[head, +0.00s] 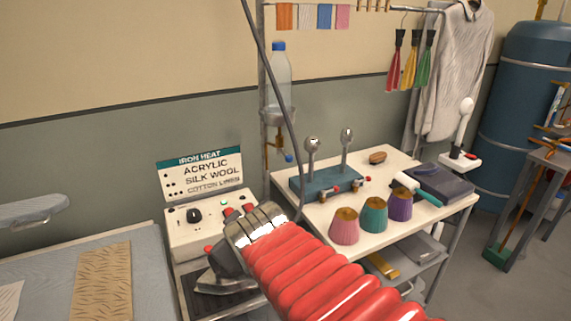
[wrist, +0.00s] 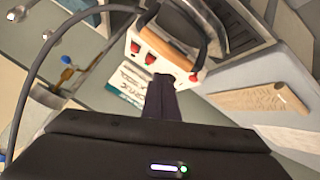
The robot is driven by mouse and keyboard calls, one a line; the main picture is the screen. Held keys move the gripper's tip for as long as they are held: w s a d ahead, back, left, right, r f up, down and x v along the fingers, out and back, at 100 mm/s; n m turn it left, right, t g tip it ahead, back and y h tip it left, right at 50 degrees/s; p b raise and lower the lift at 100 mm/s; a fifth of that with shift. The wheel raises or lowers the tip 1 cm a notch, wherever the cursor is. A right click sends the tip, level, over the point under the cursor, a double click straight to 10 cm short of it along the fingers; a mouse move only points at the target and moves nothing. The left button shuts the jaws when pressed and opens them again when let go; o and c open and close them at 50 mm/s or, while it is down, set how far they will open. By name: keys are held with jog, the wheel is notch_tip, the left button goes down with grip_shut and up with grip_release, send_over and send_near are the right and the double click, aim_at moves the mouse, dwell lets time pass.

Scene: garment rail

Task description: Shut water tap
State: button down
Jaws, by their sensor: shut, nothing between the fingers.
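A clear water bottle with a blue cap (head: 279,75) hangs in a holder on a rail post. Below it is a small brass tap with a blue handle (head: 288,157). The tap also shows in the wrist view, left of centre (wrist: 66,74); it is too small to tell the handle's setting. My gripper (wrist: 163,82) is shut and empty, its dark fingers pointing at the white control box. It is apart from the tap. In the head view my red sleeved arm hides most of the gripper, lower left of the tap.
A white iron-heat control box (head: 194,233) stands beside my gripper, with an iron (head: 216,282) below. A dark hose (head: 275,70) hangs close to the tap. A trolley (head: 300,212) holds ball-topped levers (head: 312,146) and thread cones (head: 344,228) to the right.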

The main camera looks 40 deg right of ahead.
jog(key=w+d+r+n+t+h, duration=0.1)
jog(key=d+r+n+t, duration=0.1)
jog(key=d, duration=0.6)
jog(key=w+d+r+n+t+h, duration=0.1)
jog(key=d+n+t, duration=0.3)
jog(key=d, duration=0.5)
jog(key=r+n, duration=0.1)
jog(key=n, duration=0.1)
jog(key=shift+w+r+n+t, duration=0.3)
jog(key=shift+w+r, duration=0.1)
jog(key=shift+w, duration=0.2)
send_near(285, 154)
jog(key=w+a, duration=0.4)
jog(key=w, duration=0.1)
jog(key=d, duration=0.3)
jog(key=shift+s+d+f, duration=0.2)
jog(key=shift+s+d, duration=0.05)
